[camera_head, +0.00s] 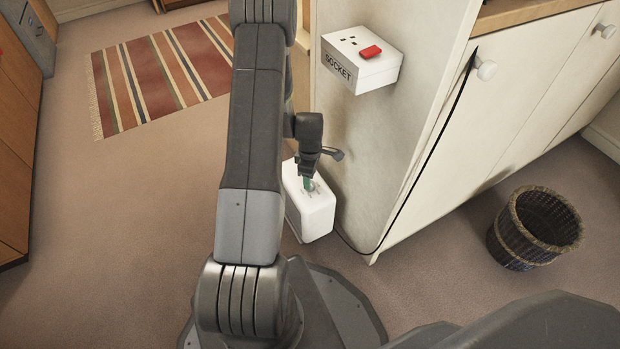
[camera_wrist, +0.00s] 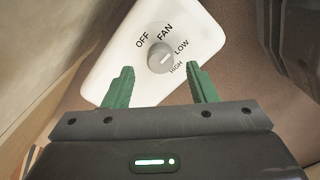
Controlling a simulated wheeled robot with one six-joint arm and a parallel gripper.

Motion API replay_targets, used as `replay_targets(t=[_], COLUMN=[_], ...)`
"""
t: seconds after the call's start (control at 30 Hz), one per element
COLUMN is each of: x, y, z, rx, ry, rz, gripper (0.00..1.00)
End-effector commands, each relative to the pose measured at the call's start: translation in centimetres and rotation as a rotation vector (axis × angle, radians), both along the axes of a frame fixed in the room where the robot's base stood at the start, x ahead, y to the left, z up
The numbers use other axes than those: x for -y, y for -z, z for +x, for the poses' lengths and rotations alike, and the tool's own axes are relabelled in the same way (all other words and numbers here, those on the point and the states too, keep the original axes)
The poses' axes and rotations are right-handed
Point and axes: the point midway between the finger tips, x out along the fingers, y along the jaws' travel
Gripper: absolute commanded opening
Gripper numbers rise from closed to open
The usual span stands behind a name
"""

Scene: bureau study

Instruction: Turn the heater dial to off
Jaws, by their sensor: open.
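The heater (camera_head: 318,208) is a white box on the floor beside the cabinet's end panel. In the wrist view its white top (camera_wrist: 205,30) carries a round grey dial (camera_wrist: 160,54) with the labels OFF, FAN, LOW and HIGH around it. A short pale mark on the dial lies toward the LOW and HIGH side; which of the two it points at is hard to tell. My gripper (camera_wrist: 160,74) is open and empty, its green fingers spread to either side just short of the dial in the picture. In the head view my gripper (camera_head: 308,184) is over the heater's top and hides the dial.
A white socket box (camera_head: 375,72) with a red switch juts from the panel above the heater. A white cabinet (camera_head: 480,130) stands to the right, with a wicker basket (camera_head: 510,248) on the floor before it. A striped rug (camera_head: 160,75) lies at the back left. Carpet at left is clear.

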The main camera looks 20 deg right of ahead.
Motion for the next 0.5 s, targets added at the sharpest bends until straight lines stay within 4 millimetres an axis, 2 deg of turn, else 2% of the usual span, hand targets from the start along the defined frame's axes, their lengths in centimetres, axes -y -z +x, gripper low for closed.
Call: replay_targets(t=[0.03, 0.2, 0.33, 0.5], x=[0.0, 0.0, 0.0, 0.0], y=[-1.9, -5.9, -8.3, -10.2], z=[0.1, 0.0, 0.0, 0.0], rx=[0.003, 0.003, 0.003, 0.001], ry=[0.0, 0.0, 0.0, 0.0], rz=[-0.001, -0.001, -0.001, -0.001], gripper=[0.52, 0.52, 0.52, 0.52])
